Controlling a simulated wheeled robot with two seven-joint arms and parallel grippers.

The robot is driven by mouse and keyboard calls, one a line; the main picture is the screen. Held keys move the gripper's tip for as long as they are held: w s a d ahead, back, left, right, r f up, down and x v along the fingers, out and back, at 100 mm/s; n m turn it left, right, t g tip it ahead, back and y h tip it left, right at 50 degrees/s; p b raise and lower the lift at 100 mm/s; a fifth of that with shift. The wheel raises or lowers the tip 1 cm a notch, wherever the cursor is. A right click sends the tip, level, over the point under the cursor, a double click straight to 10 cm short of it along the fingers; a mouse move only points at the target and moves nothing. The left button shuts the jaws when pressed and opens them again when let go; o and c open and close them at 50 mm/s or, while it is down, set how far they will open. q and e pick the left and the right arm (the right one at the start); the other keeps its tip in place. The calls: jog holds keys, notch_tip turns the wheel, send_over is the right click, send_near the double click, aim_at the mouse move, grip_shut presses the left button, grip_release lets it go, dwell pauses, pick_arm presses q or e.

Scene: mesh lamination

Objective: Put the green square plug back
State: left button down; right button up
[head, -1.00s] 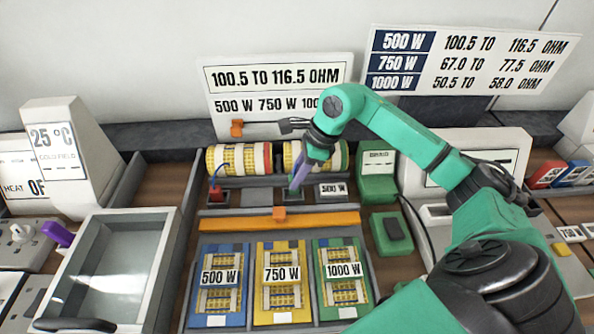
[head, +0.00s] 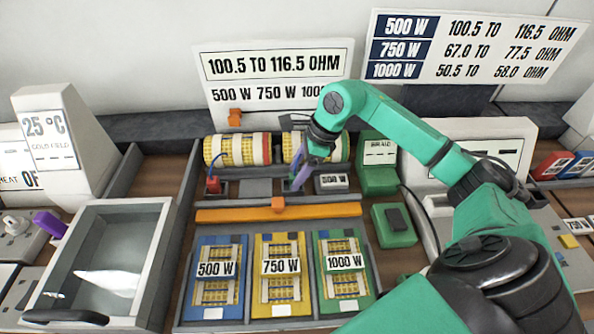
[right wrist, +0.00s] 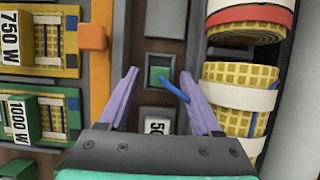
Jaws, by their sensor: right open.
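The green square plug (right wrist: 160,76) sits in a dark square socket (right wrist: 150,90) in the right wrist view, with a blue lead running from it to the lower right. I cannot tell how deep it sits. My right gripper (right wrist: 158,74) is open, with one purple finger on each side of the plug and a gap to it. The blue lead crosses close to the right finger. In the head view my right gripper (head: 299,181) is over the socket and mostly hides the plug. My left gripper is not in view.
A red plug (head: 213,185) with a blue lead stands left of the socket. Yellow mesh rolls (head: 238,150) lie just behind. An orange bar (head: 240,214) and three mesh cards (head: 281,287) lie in front. A small 500 W block (head: 332,183) is close on the right.

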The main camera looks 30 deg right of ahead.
jog(key=b+v, duration=0.1)
jog(key=v, duration=1.3)
jog(key=shift+r, duration=0.25)
jog(key=shift+d, duration=0.1)
